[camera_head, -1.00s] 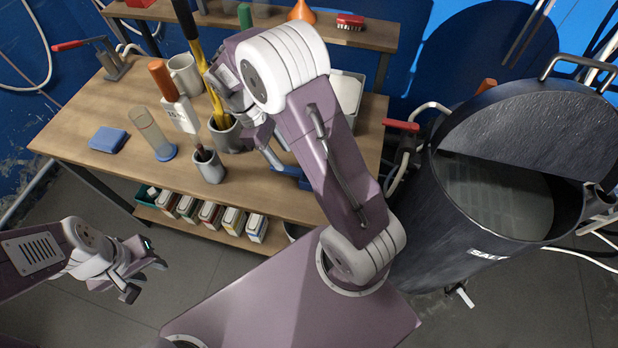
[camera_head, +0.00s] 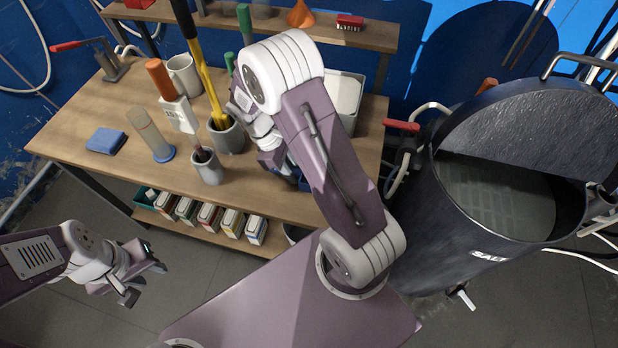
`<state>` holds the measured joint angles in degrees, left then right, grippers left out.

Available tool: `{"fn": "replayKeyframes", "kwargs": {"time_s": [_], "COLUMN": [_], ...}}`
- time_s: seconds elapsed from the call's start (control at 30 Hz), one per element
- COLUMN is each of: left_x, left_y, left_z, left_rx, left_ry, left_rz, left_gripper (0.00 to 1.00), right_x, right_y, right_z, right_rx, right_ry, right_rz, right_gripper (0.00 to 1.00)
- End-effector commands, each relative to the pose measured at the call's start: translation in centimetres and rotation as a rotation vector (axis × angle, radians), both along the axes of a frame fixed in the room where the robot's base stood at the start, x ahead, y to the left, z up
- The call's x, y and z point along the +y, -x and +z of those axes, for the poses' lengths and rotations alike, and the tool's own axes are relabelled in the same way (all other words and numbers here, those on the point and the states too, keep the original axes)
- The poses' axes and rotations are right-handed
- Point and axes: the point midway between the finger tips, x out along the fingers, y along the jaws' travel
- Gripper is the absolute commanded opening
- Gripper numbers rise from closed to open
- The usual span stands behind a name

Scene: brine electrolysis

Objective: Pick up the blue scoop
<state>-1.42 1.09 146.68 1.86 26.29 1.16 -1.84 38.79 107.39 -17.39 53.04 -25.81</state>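The blue scoop (camera_head: 304,186) lies near the front edge of the wooden workbench, right of the middle. Only a small dark blue part shows; my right arm and gripper hide the rest. My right gripper (camera_head: 288,172) points down at the scoop, close above or against it. Its fingertips are mostly hidden, so I cannot tell whether they touch or grip the scoop. My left gripper (camera_head: 146,282) is open and empty, over the floor in front of the bench at the lower left.
On the workbench (camera_head: 85,162) stand a grey pot with tall tools (camera_head: 228,138), a smaller grey cup (camera_head: 208,168), a clear cylinder (camera_head: 150,135), a mug (camera_head: 184,75) and a folded blue cloth (camera_head: 106,140). A dark salt tank (camera_head: 430,225) stands at the right.

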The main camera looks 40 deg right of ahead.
Motion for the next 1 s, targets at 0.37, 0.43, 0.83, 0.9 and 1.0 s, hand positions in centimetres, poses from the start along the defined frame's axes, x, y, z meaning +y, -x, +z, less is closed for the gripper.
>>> {"fn": "replayKeyframes", "kwargs": {"time_s": [0.37, 0.43, 0.83, 0.9, 1.0], "left_x": [0.0, 0.0, 0.0, 0.0, 0.0], "left_y": [0.0, 0.0, 0.0, 0.0, 0.0], "left_z": [0.0, 0.1, 0.7, 0.8, 0.9], "left_rx": [0.000, 0.000, 0.000, 0.000, 0.000], "left_ry": [0.000, 0.000, 0.000, 0.000, 0.000], "left_rz": [0.000, 0.000, 0.000, 0.000, 0.000], "left_gripper": [0.36, 0.36, 0.36, 0.36, 0.36], "right_x": [0.0, 0.0, 0.1, 0.2, 0.3], "right_y": [0.0, -0.1, 3.9, 5.5, 7.6], "right_z": [0.1, 0.6, 6.6, 7.6, 8.8], "right_rx": [-0.001, -0.002, -0.003, -0.004, -0.003], "right_ry": [-0.001, 0.000, 0.001, 0.000, 0.000], "right_rz": [0.000, -0.001, 0.001, 0.000, 0.000], "right_gripper": [0.00, 0.00, 0.00, 0.00, 0.00]}}
